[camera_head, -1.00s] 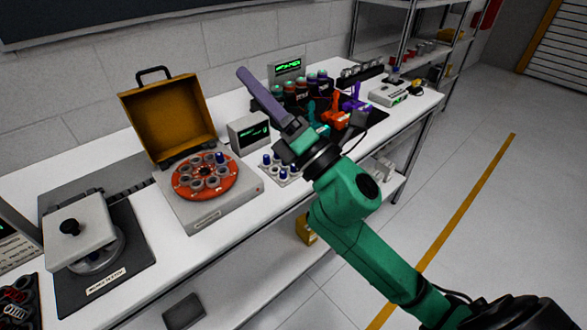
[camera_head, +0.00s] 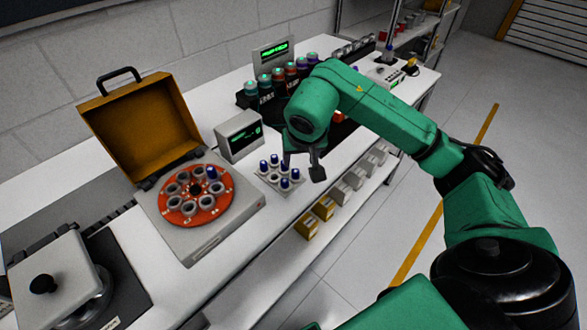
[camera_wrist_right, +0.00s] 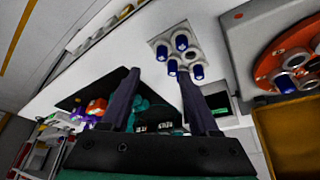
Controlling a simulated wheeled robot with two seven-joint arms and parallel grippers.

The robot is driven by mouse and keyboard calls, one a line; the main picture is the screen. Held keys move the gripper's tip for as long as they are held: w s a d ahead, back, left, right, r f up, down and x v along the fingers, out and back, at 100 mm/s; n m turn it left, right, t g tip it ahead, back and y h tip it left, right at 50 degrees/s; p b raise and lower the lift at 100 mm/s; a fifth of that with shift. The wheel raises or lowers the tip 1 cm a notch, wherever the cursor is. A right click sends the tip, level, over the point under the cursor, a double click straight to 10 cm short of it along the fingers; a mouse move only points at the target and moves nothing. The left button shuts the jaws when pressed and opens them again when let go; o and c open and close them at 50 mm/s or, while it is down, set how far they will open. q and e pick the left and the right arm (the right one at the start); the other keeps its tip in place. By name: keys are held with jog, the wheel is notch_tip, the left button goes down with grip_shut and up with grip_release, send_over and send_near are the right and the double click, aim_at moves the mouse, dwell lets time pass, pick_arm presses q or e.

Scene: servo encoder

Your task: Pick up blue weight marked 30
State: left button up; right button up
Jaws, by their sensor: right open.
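Several small blue-capped weights (camera_head: 284,184) stand in a pale holder (camera_head: 270,176) on the bench in the head view. In the right wrist view, blue weights (camera_wrist_right: 182,42) and their holder (camera_wrist_right: 160,40) show beyond the fingers. Any number marks are too small to read. Another blue-topped piece (camera_head: 212,173) sits in the orange rotor (camera_head: 195,214). My right gripper (camera_head: 318,172) hangs at the right side of the holder. In the right wrist view its fingers (camera_wrist_right: 158,75) are apart with nothing between them. My left gripper is out of view.
A display box (camera_head: 238,136) stands behind the holder. Left of it are the rotor machine (camera_head: 225,240) and an open yellow case (camera_head: 150,125). Several colored bottles (camera_head: 278,78) stand behind my arm. Small boxes (camera_head: 325,207) line the lower shelf.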

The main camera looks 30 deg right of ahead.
aim_at(295, 172)
jog(key=p+x, duration=0.3)
jog(key=x, duration=0.6)
jog(key=shift+w+a, duration=0.1)
jog(key=shift+w, duration=0.1)
jog(key=shift+f, duration=0.1)
jog(key=shift+c, duration=1.3)
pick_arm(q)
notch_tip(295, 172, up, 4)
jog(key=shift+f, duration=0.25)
pick_arm(e)
grip_shut()
